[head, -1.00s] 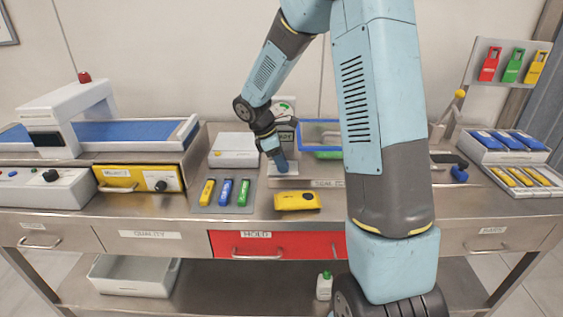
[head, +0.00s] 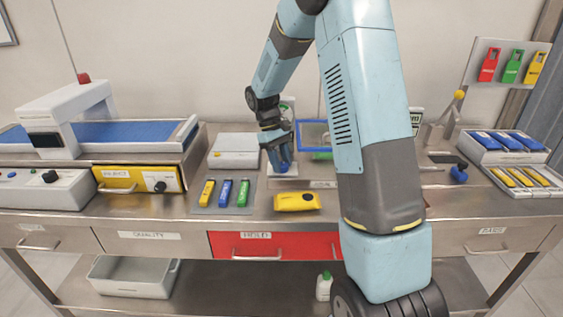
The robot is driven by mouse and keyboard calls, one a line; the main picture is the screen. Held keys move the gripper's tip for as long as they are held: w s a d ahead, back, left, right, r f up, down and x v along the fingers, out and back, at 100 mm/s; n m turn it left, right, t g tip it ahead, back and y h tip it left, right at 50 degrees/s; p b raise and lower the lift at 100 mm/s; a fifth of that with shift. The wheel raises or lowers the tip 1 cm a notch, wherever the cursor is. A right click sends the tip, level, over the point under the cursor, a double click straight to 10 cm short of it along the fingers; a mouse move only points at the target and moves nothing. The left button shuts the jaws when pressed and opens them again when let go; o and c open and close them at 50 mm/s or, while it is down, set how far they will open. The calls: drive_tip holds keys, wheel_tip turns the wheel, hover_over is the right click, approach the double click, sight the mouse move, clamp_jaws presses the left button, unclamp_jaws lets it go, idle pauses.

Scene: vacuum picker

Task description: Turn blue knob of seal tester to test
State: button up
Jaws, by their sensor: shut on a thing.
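A sign stands behind my wrist and is mostly covered.
A yellow case (head: 297,202) lies just in front of the tester. A grey mat (head: 215,209) with yellow, blue and green packs is to the left, with a white box (head: 235,148) behind it. A blue-rimmed tray (head: 314,122) stands behind. My upper arm blocks the right-centre.

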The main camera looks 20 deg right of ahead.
drive_tip(key=shift+m+y, duration=0.5)
drive_tip(key=shift+m, duration=0.6)
drive_tip(key=o, duration=1.1)
drive_tip(key=shift+c, duration=0.2)
drive_tip(key=shift+r, duration=0.1)
drive_tip(key=v, duration=1.3)
drive_tip(key=shift+w+r, duration=0.2)
drive_tip(key=shift+w, duration=0.2)
